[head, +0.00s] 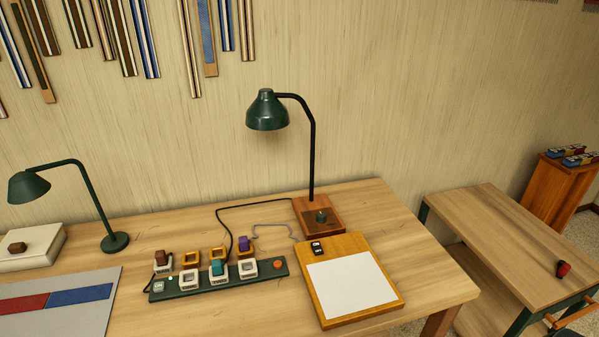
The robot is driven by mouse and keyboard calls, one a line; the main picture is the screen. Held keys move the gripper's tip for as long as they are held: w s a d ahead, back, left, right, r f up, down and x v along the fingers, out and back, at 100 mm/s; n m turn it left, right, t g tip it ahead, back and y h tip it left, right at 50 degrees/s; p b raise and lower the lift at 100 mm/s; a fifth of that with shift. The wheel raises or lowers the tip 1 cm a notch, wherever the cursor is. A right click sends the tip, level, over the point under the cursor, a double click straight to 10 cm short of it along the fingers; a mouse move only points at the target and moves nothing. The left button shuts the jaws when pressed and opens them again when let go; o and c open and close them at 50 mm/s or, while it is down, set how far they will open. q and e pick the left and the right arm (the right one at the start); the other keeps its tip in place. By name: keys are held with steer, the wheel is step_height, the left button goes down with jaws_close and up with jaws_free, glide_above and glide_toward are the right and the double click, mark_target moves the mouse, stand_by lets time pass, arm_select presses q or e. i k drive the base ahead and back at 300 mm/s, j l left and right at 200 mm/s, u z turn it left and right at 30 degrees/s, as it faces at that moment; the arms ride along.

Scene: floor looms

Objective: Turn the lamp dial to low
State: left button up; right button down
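A green desk lamp (267,112) with a black stem stands on a square wooden base toward the back right of the table. A dark dial (321,216) sits on that wooden base (306,206). The dial's marks are too small to read, so I cannot tell its setting. A second green lamp (29,187) with a round foot stands at the left; no dial shows on it. Neither of my grippers is in view.
A green strip (214,291) with several coloured plugs and sockets lies before the lamp. A wooden board (327,318) with white paper and a small black switch (317,247) is right of it. Cords run behind the strip. A lower table (490,225) stands at right.

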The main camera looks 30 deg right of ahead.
mark_target(321, 217)
steer(key=l+z, duration=0.55)
steer(key=z, duration=0.15)
steer(key=k+l, duration=0.05)
